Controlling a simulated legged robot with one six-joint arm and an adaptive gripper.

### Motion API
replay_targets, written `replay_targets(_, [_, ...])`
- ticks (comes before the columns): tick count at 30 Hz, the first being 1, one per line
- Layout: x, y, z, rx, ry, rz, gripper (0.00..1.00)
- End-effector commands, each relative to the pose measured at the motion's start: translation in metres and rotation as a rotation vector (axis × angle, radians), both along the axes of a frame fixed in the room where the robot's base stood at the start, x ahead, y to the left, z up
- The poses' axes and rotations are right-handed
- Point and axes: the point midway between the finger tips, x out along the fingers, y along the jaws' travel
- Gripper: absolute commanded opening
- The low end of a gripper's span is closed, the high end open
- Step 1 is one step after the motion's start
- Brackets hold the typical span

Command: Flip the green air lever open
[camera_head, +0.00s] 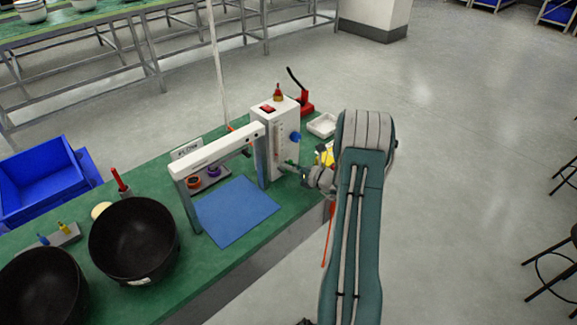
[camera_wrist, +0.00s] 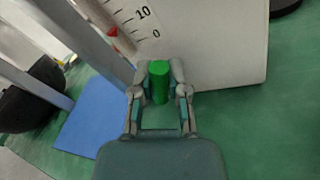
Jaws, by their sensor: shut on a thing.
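The green air lever (camera_wrist: 158,82) shows in the wrist view as a green cylinder in front of the white flow box (camera_wrist: 225,40). My gripper (camera_wrist: 160,90) has one finger on each side of it and is shut on it. In the head view, my gripper (camera_head: 303,172) is at the lower front of the white box (camera_head: 274,135), and a small bit of green shows there. My arm and fingers hide most of the lever in that view. The box carries a scale, a blue knob (camera_head: 295,137) and a red switch (camera_head: 267,109).
A grey frame (camera_head: 215,150) stands left of the box over a blue mat (camera_head: 235,211). Black bowls (camera_head: 133,238) sit further left on the green table. A white tray (camera_head: 322,125) and a red-based lever tool (camera_head: 304,106) stand behind the box.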

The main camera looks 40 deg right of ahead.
Motion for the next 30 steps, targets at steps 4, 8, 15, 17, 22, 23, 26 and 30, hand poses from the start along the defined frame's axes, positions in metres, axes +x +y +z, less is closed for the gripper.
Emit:
replay_targets(4, [0.000,0.000,0.005,-0.121,-0.015,-0.007,0.00])
replay_targets(8, [0.000,0.003,0.006,-0.224,-0.023,-0.005,0.00])
replay_targets(15, [0.000,0.007,0.007,-0.377,-0.036,-0.006,0.00])
replay_targets(17, [0.000,0.008,0.007,-0.406,-0.040,-0.006,0.00])
replay_targets(22, [-0.001,0.009,0.007,-0.463,-0.044,-0.005,0.00])
replay_targets(23, [-0.001,0.009,0.007,-0.470,-0.044,-0.005,0.00])
replay_targets(26, [-0.001,0.010,0.007,-0.484,-0.046,-0.005,0.00])
replay_targets(30, [-0.001,0.010,0.007,-0.492,-0.047,-0.005,0.00])
